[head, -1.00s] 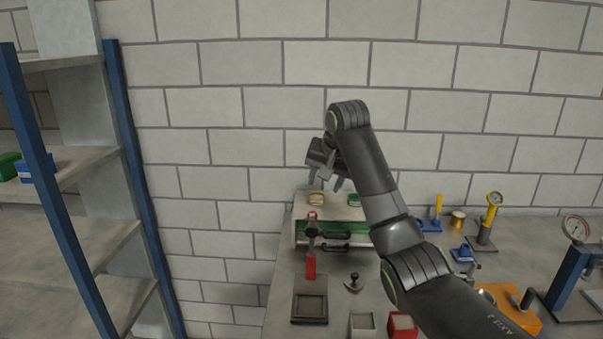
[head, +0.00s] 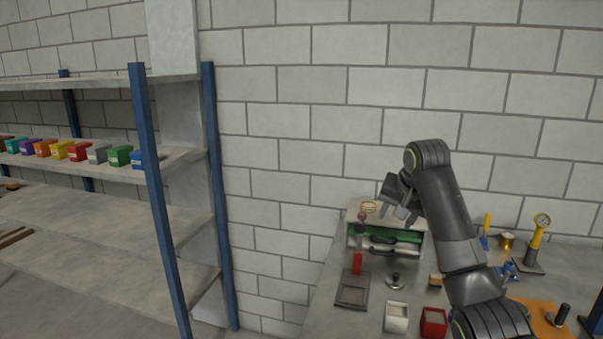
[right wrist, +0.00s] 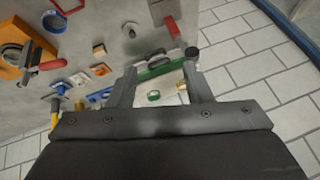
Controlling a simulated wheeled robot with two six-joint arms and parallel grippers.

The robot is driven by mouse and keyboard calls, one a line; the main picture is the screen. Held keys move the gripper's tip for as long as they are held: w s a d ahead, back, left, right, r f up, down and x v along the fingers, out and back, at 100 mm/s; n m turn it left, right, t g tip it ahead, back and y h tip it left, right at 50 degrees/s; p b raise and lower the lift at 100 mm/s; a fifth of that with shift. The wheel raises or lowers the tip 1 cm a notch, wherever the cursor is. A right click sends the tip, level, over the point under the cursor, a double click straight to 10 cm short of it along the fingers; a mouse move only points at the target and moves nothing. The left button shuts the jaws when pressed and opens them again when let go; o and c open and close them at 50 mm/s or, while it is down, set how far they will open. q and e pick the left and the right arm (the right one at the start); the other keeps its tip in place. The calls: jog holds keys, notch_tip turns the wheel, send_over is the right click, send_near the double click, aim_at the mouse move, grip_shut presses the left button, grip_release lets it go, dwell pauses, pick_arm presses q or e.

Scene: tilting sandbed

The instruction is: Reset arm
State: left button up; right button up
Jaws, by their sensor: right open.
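My right gripper (head: 397,207) is raised above the workbench, in front of the block wall, near a small drawer cabinet (head: 412,250). In the right wrist view its two fingers (right wrist: 160,84) are spread apart with nothing held between them. The cabinet's top, with a green ring (right wrist: 153,96) on it, shows beyond and between the fingers. My left gripper is not in view.
A shelf rack (head: 215,200) with several coloured bins stands left, with a floor gap between.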

jog(key=s+d+f+n, duration=0.1)
jog(key=s+d+f, duration=0.1)
jog(key=s+f, duration=0.5)
jog(key=s+d+f+n+g, duration=0.1)
jog(key=s+f, duration=0.3)
jog(key=f, duration=0.8)
jog(key=s+d+f, duration=0.2)
jog(key=s+f, duration=0.3)
jog(key=f, duration=0.4)
jog(key=s+d+f+n+g+h, duration=0.1)
jog(key=s+d+f, duration=0.15)
jog(key=s, duration=1.35)
jog(key=s+d+f+n+h, duration=0.1)
jog(key=s+f+n, duration=0.15)
jog(key=s, duration=1.45)
notch_tip(320, 180, down, 27)
jog(key=d+g+b, duration=0.1)
jog(key=d+g, duration=0.1)
pick_arm(q)
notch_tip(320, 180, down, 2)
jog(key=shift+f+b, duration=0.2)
jog(key=shift+b, duration=0.45)
pick_arm(e)
jog(key=s+a+f, duration=0.1)
jog(key=s+f, duration=1.3)
jog(key=f, duration=0.2)
jog(key=shift+s+a+f+m+g+y, duration=0.15)
jog(key=shift+s+a+m+g+y, duration=0.2)
jog(key=shift+m+g, duration=0.1)
